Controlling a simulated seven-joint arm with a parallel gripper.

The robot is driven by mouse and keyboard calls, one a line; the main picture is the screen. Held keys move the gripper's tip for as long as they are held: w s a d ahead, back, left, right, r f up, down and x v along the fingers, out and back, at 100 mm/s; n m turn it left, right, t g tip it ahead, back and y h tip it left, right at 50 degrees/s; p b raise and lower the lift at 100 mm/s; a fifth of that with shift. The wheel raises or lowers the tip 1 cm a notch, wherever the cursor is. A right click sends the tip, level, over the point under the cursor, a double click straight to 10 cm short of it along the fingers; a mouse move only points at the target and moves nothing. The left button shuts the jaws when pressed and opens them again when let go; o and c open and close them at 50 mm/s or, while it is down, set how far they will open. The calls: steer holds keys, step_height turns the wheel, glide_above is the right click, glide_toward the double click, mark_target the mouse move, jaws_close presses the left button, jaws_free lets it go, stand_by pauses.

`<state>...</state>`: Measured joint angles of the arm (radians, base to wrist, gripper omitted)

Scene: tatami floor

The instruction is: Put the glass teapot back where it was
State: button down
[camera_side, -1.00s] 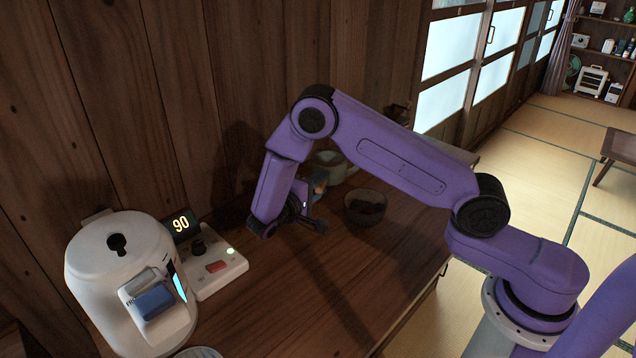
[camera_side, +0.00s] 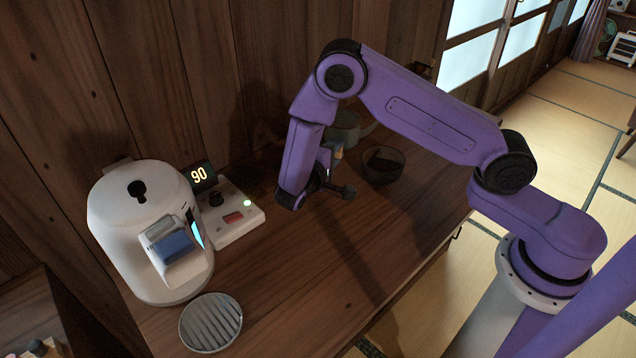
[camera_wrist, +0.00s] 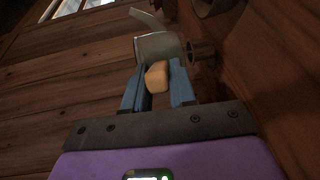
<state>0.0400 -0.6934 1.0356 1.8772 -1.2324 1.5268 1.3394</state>
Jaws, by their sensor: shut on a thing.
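The glass teapot (camera_side: 343,126), a grey-green pot with a spout to the right, is near the wall behind my gripper (camera_side: 329,166) in the side view, which partly hides it. In the wrist view the teapot (camera_wrist: 158,45) lies just beyond my fingertips, with its spout pointing away. My gripper (camera_wrist: 158,80) is shut on a tan block-like piece (camera_wrist: 157,75), which appears to be the teapot's handle. I cannot tell whether the teapot touches the counter.
A dark bowl (camera_side: 383,166) stands right of my gripper. A small brown cylinder (camera_wrist: 202,52) is close beside the teapot. A white machine (camera_side: 140,225), a control box reading 90 (camera_side: 232,217) and a round slatted tray (camera_side: 211,322) are at left. The counter's front middle is clear.

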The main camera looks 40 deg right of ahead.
steer(key=s+r+n+t+y, duration=0.1)
steer(key=s+n+t+y, duration=0.9)
steer(key=s, duration=0.8)
steer(key=w+f, duration=0.3)
steer(key=w, duration=0.1)
steer(key=w+a+f, duration=0.1)
steer(key=w+f, duration=0.2)
steer(key=w, duration=0.1)
steer(key=w+f, duration=0.3)
steer(key=w, duration=0.2)
steer(key=shift+a, duration=0.2)
steer(key=shift+w+f, duration=0.3)
steer(key=shift+w, duration=0.05)
steer(key=shift+w+f, duration=0.15)
steer(key=shift+f, duration=1.55)
steer(key=shift+f, duration=0.1)
steer(key=c, duration=0.9)
jaws_free()
